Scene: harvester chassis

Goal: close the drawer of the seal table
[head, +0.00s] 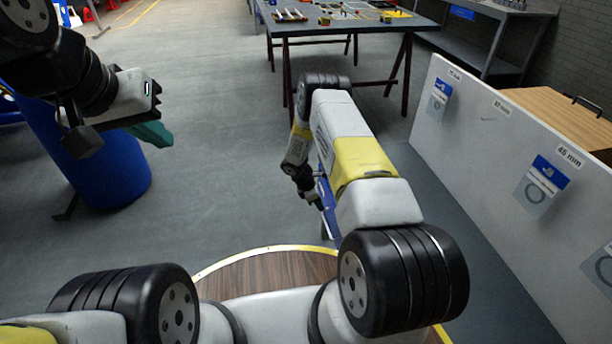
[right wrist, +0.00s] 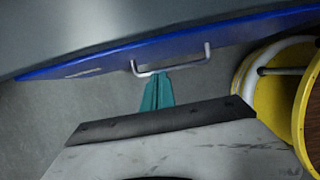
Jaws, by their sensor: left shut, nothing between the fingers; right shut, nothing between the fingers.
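The seal table (head: 447,215) has a dark grey top and stands on the right in the head view, partly behind my right arm. Its blue drawer front (head: 328,208) shows as a narrow strip past that arm. In the right wrist view the blue drawer front (right wrist: 105,58) crosses the picture, with a pale bar handle (right wrist: 172,64). My right gripper (right wrist: 157,90) is shut and empty, its teal fingertips at the handle; I cannot tell whether they touch. How far the drawer stands out is unclear. My left gripper (head: 152,133) is shut, empty and raised at the left.
A white board (head: 490,150) with hanging seal packets stands along the table. A blue bin (head: 105,180) is below my left gripper. A table with parts (head: 345,25) stands at the back. The floor between is clear.

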